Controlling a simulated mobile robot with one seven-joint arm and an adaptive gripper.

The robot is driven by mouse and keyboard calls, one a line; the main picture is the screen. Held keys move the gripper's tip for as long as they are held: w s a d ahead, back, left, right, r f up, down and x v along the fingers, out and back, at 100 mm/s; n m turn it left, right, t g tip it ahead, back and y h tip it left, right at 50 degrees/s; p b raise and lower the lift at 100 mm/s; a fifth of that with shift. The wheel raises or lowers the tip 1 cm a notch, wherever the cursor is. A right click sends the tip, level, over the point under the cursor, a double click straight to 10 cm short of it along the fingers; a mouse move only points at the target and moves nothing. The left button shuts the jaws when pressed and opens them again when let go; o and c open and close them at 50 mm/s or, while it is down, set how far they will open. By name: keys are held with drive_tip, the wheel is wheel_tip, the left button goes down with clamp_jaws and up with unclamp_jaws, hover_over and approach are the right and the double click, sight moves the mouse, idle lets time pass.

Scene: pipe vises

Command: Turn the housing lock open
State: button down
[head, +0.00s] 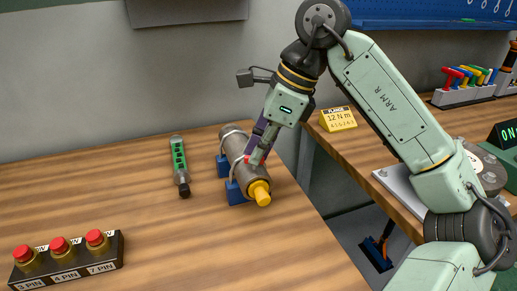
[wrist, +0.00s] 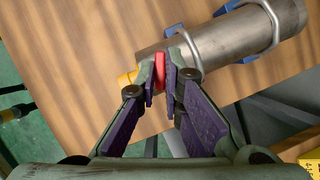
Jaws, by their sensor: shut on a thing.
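The housing is a grey metal cylinder (head: 236,146) lying in blue vise supports (head: 236,190) near the table's right edge, with a yellow end piece (head: 260,192) toward the front. The housing also shows in the wrist view (wrist: 245,42), with metal straps over it. A small red lock tab (wrist: 160,72) stands out near the yellow end. My gripper (wrist: 161,78) is shut on the red tab, one purple-padded finger on each side. In the head view my gripper (head: 256,156) reaches down onto the housing and hides part of it.
A green and black tool (head: 180,165) lies left of the housing. A black block (head: 68,260) with three red-capped fittings stands at the front left. A yellow "12 N m" sign (head: 338,119) and a rack of coloured-handled tools (head: 465,88) are on the right bench.

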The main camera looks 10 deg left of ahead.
drive_tip(key=n+g, duration=0.1)
drive_tip(key=n, duration=0.3)
drive_tip(key=shift+w+n+g+h+p, duration=0.15)
drive_tip(key=shift+n+g+h+p, duration=0.15)
drive_tip(key=shift+g+h+p, duration=0.1)
idle(0.4)
drive_tip(key=c, duration=1.7)
unclamp_jaws()
drive_tip(key=v, duration=1.2)
drive_tip(key=shift+a, duration=0.1)
